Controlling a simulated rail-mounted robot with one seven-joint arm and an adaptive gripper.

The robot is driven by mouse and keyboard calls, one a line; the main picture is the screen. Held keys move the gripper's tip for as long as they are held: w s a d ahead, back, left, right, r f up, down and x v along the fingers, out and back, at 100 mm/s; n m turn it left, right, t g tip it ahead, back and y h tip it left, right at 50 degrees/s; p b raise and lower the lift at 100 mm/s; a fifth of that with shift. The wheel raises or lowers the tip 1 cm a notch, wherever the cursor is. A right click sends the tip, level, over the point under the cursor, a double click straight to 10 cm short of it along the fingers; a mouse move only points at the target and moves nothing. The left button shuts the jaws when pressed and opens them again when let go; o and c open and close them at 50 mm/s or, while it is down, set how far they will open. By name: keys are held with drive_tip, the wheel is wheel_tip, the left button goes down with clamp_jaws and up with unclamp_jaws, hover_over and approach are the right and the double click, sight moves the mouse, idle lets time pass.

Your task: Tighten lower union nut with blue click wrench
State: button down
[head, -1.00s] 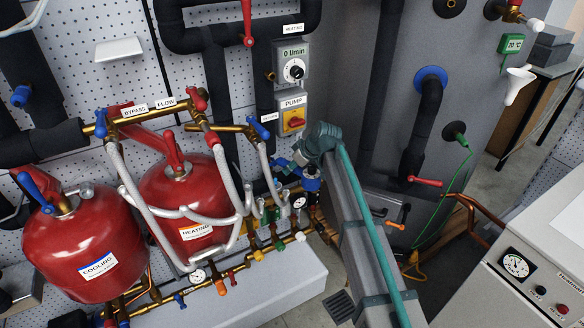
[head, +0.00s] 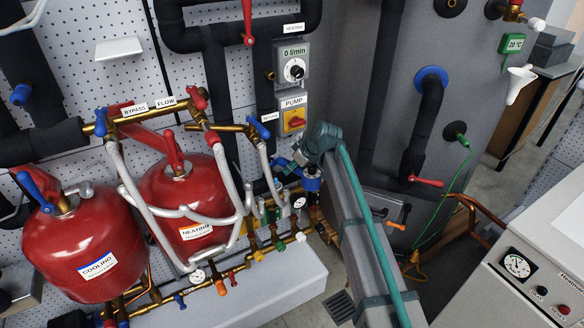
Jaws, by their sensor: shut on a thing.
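My gripper (head: 298,160) is at the pipework just right of the heating vessel, below the pump switch. Its fingers are small and partly hidden by my wrist. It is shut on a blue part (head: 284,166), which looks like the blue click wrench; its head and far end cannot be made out. A blue body with a dark top (head: 311,184) sits just below my wrist on the brass pipework. The lower union nut cannot be told apart from the fittings there, and whether the wrench touches it cannot be seen.
Two red vessels, cooling (head: 97,250) and heating (head: 185,205), stand at left with pale hoses (head: 240,185) close to my gripper. A brass manifold (head: 240,268) runs below. A grey tank (head: 460,90) with a red-handled valve (head: 426,181) stands at right. A white console (head: 535,260) is lower right.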

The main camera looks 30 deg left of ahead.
sight(306, 184)
drive_tip(key=shift+f+b, duration=0.55)
drive_tip(key=shift+f, duration=0.5)
idle(0.4)
drive_tip(key=shift+s+m+t, duration=0.3)
drive_tip(key=shift+s+m, duration=0.1)
drive_tip(key=shift+s, duration=0.2)
drive_tip(key=shift+s+a+r+m+t+p, duration=0.1)
drive_tip(key=shift+s+r+m+t+p, duration=0.2)
drive_tip(key=shift+r, duration=0.25)
drive_tip(key=shift+s+a+r+m+t+p, duration=0.15)
drive_tip(key=shift+r+m+p, duration=0.1)
drive_tip(key=shift+r+m, duration=0.2)
drive_tip(key=shift+d, duration=0.1)
drive_tip(key=shift+s+d, duration=0.4)
drive_tip(key=shift+d, duration=1)
drive_tip(key=shift+s+d, duration=0.45)
drive_tip(key=shift+d, duration=1)
drive_tip(key=shift+s+d, duration=0.4)
drive_tip(key=shift+d, duration=1)
drive_tip(key=shift+d+r, duration=0.1)
